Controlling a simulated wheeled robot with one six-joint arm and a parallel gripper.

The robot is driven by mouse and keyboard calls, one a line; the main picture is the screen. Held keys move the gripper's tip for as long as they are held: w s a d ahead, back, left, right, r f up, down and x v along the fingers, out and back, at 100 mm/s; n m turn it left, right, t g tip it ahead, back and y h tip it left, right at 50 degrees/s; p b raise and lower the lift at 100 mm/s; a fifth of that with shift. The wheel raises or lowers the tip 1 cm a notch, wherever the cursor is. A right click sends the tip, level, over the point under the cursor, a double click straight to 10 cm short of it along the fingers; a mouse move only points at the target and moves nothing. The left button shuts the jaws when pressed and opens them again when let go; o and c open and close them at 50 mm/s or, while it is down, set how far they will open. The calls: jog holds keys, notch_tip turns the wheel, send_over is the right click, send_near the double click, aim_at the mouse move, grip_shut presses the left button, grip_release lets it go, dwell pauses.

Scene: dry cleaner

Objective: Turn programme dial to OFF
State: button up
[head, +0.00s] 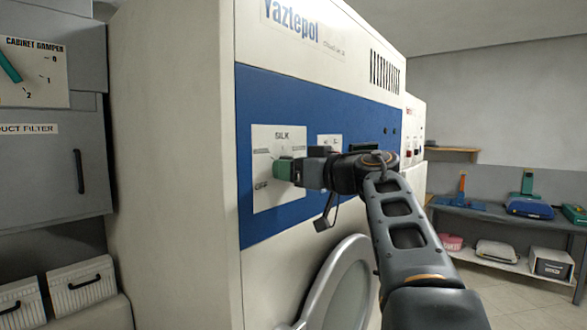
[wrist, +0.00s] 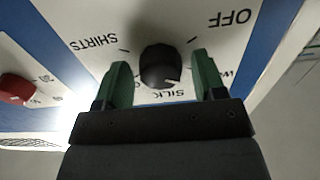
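The programme dial (wrist: 160,66) is a round black knob on a white label plate, seen in the wrist view. Its white pointer mark faces the lower right, towards the SILK label. OFF (wrist: 231,17) is printed at upper right, SHIRTS at upper left, and a partly hidden label starting with W at right. My gripper (wrist: 161,76) is open, with one green finger on each side of the dial and a visible gap on both sides. In the head view, my gripper (head: 284,169) is at the plate (head: 263,200) and hides the dial.
A red knob (wrist: 16,89) sits on a neighbouring plate in the wrist view. A round door (head: 345,290) is below the blue panel (head: 250,105). A grey cabinet with a damper dial (head: 22,72) stands left. A shelf table (head: 500,218) with equipment stands at right.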

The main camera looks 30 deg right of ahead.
jog(key=c, duration=0.8)
jog(key=shift+n, duration=0.3)
jog(key=shift+d+n+p, duration=0.1)
jog(key=shift+n+p, duration=1.35)
jog(key=shift+n, duration=4.25)
